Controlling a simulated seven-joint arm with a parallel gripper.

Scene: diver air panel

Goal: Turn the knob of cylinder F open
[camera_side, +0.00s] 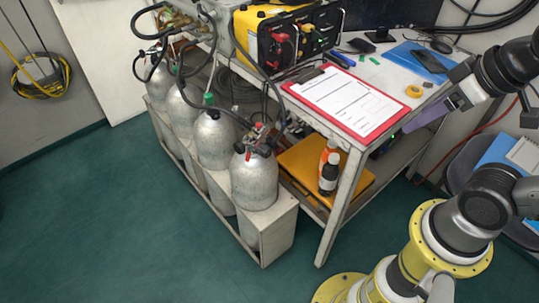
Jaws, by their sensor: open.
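Several silver cylinders stand in a row in a pale rack (279,236) at the left of the bench. The nearest cylinder (254,182) has a valve with red and black parts (258,137) on top. The cylinder behind it (215,140) has a green knob (208,98). The farther cylinders' tops are partly hidden by hoses. I see no readable letters, so I cannot tell which is cylinder F. My gripper (430,113) is open at the right, near the bench's right edge, well apart from all cylinders and touching no knob.
A red clipboard (362,131), yellow tape roll (414,91) and phone (429,61) lie on the bench. A yellow-black panel box (258,25) stands at its back left. Black hoses (236,115) loop over the cylinders. Bottles (329,178) stand below. The green floor at left is clear.

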